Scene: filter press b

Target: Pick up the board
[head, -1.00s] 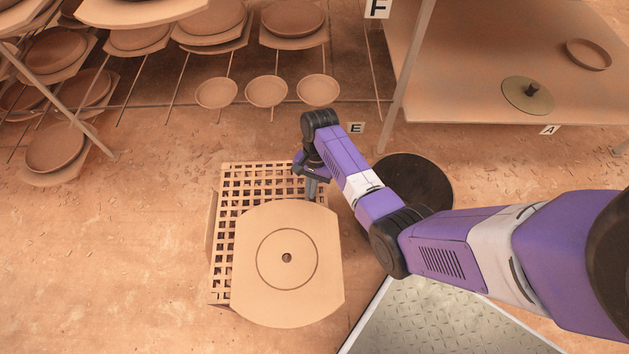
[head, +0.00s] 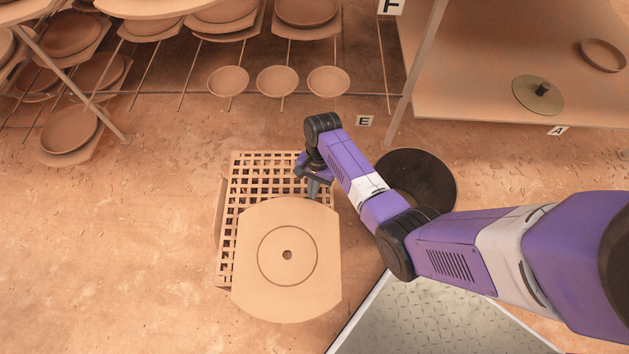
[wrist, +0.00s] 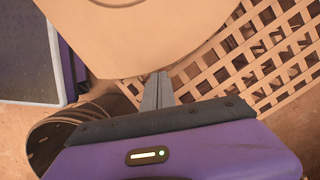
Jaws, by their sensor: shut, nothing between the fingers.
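The board (head: 287,290) is a tan flat panel with two straight sides, rounded ends, a ringed circle and a small dark centre hole. It lies on a slatted lattice crate (head: 240,180), covering its near right part. My gripper (head: 313,194) is at the board's far edge, above the lattice. In the wrist view the board (wrist: 140,35) fills the top middle, and my gripper's fingers (wrist: 158,88) are closed together with their tips at or near its edge. I cannot tell whether they touch it. Nothing shows between the fingers.
A metal tread plate (head: 425,320) is at the lower right. Racks with round plates (head: 68,130) stand at the back left. A table (head: 480,80) stands at the back right. The left floor is open.

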